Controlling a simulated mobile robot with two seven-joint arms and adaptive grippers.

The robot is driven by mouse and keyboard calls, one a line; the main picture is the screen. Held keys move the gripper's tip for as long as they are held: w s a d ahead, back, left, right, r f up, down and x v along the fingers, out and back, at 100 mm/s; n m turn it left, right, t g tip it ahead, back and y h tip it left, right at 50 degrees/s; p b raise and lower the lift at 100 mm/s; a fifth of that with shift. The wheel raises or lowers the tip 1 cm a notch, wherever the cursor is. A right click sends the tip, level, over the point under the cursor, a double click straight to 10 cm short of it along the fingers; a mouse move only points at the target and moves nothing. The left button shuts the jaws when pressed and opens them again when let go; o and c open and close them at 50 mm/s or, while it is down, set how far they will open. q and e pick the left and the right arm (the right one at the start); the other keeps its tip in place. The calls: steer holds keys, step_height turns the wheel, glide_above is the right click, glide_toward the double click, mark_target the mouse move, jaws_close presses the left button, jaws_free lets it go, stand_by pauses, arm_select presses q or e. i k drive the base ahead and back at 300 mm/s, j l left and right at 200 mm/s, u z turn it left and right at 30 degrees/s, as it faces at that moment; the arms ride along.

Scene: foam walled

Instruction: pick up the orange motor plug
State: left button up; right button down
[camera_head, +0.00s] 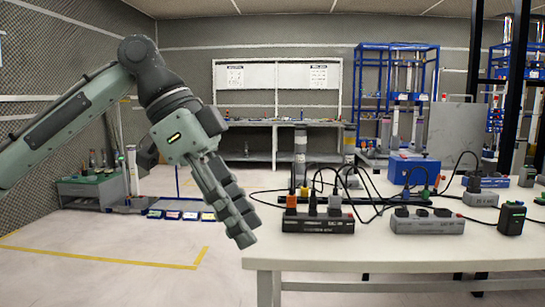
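The orange motor plug (291,201) is a small orange block with a dark cable end on top. It stands upright at the left end of a dark power strip (318,226) near the left front of the white table (390,257). My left gripper (243,238) points down at the table's left edge, left of the plug and apart from it. Its fingers are seen from the side, so I cannot tell whether they are open or shut. Nothing shows held in it. My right gripper is not in view.
Black and grey plugs stand beside the orange one, with black cables looping behind. A grey power strip (428,223) and a black adapter (511,218) lie to the right. A blue box (413,169) stands farther back. The table's front strip is clear.

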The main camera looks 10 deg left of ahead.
mark_target(291, 199)
steer(key=i, duration=1.25)
